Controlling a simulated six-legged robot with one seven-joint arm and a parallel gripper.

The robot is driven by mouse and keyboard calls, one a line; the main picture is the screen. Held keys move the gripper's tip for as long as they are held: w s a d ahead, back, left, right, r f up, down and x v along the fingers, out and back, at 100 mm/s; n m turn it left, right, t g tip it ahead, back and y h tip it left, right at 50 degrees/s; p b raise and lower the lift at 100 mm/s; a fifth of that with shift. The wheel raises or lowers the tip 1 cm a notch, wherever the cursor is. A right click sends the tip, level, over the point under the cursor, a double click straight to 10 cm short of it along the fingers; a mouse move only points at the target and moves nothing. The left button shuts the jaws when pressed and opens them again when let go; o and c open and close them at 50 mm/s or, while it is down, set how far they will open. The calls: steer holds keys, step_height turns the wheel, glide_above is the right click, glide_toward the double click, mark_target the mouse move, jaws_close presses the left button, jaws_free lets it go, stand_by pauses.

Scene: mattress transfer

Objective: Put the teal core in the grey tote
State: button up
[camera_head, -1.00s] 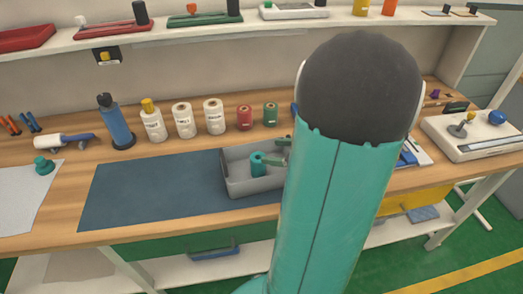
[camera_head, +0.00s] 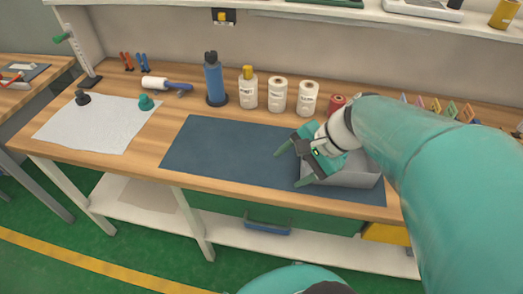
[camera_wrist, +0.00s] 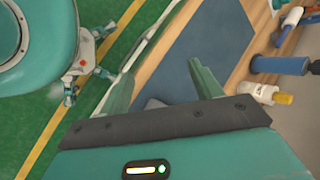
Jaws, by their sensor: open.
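The grey tote (camera_head: 345,179) stands on the right end of the dark blue mat; my gripper and arm cover part of it. A teal cylinder, which looks like the teal core, showed inside the tote one second ago; now I cannot see it, with my gripper across that spot. My gripper (camera_head: 289,166) is open, its fingers pointing left over the tote's left side and the mat. In the wrist view my gripper (camera_wrist: 160,84) has its green fingers apart with nothing visible between them; a small grey patch, perhaps the tote, shows at their base.
A white sheet (camera_head: 97,123) at left carries a small teal knob-like piece (camera_head: 146,102) and a dark one (camera_head: 83,98). A blue bottle (camera_head: 214,80), a yellow-capped bottle (camera_head: 248,89) and white rolls (camera_head: 278,95) line the back. The mat's left part (camera_head: 215,148) is clear.

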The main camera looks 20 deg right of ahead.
steer(key=s+a+r+n+t+h, duration=0.1)
steer(key=a+r+n+h, duration=0.4)
steer(key=n, duration=0.8)
steer(key=shift+s+a+r+n+t, duration=0.3)
steer(key=shift+s+a+r+n, duration=0.25)
steer(key=shift+a, duration=0.7)
steer(key=shift+s, duration=0.15)
